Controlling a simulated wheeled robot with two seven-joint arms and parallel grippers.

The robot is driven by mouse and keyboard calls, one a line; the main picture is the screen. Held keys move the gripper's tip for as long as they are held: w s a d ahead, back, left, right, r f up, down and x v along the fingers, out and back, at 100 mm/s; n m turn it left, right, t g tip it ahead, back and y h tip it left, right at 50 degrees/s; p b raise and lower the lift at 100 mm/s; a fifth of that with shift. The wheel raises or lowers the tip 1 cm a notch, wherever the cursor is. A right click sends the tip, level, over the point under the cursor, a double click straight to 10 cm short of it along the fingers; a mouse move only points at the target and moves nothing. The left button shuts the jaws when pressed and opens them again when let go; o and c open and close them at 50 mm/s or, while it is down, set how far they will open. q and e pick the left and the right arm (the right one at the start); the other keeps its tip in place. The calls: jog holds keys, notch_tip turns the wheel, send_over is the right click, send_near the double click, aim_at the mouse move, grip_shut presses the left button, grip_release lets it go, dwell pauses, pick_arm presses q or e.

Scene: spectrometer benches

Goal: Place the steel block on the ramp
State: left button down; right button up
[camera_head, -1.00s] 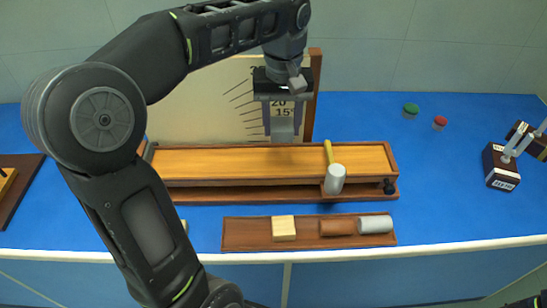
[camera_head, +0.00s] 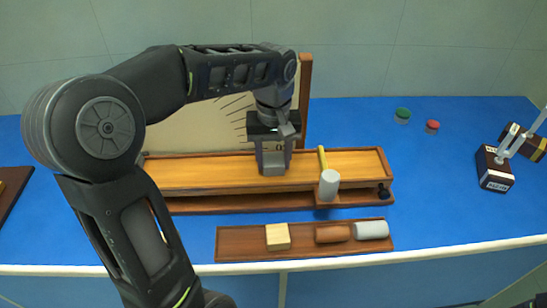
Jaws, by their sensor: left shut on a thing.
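My left gripper (camera_head: 273,155) is shut on the grey steel block (camera_head: 273,168), which shows between and below the fingertips. The block is at the wooden ramp (camera_head: 210,174), over the middle of its long orange-brown surface. It looks level with that surface, but I cannot tell for sure whether it touches. The ramp lies nearly flat in front of an upright pale board with angle marks. My right gripper is not in view.
A yellow strip and white cylinder (camera_head: 329,184) stand at the ramp's right part. Green and red-capped jars stand back right.

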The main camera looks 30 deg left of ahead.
aim_at(274, 159)
pick_arm(q)
jog(key=shift+f, duration=0.2)
jog(key=c, duration=0.7)
grip_release()
jog(key=shift+r, duration=0.2)
jog(key=shift+r, duration=0.2)
notch_tip(274, 159, up, 6)
jog(key=shift+f, duration=0.2)
notch_tip(274, 159, up, 6)
jog(key=p, duration=0.4)
jog(key=shift+p, duration=0.35)
